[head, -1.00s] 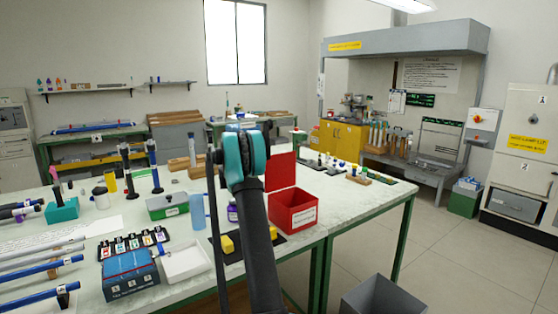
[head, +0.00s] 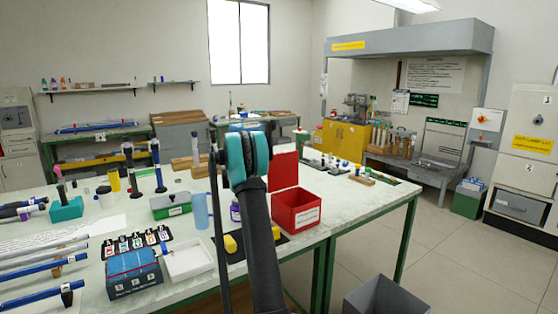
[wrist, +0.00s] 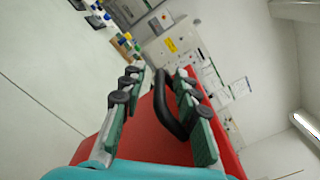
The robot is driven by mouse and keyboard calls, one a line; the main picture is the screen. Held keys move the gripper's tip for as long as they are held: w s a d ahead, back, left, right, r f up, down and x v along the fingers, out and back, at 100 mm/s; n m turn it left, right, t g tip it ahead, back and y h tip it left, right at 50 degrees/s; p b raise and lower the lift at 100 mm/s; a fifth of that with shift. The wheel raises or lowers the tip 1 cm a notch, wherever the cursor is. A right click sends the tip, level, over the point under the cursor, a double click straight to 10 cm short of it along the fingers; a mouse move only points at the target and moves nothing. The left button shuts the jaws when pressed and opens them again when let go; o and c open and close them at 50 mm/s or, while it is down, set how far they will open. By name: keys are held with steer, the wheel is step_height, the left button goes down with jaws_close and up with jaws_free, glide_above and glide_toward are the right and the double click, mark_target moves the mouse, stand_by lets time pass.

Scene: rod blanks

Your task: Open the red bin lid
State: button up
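The red bin (head: 297,211) stands on the near table, right of my arm, with a white label on its front. Its red lid (head: 284,170) stands upright at the back of the bin, and the bin's inside is exposed. In the wrist view, a red panel (wrist: 148,140) with a black handle (wrist: 165,103) fills the space between and beyond my fingers. My gripper (wrist: 160,80) has its two green-padded fingers spread apart. The handle lies between them, closer to the right finger; I cannot tell if they touch. In the head view my arm hides the fingers.
A grey open bin (head: 385,298) is on the floor at front right. The table's right end has bare space.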

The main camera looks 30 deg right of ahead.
steer(key=s+a, duration=0.1)
steer(key=a, duration=1.1)
steer(key=shift+a, duration=0.1)
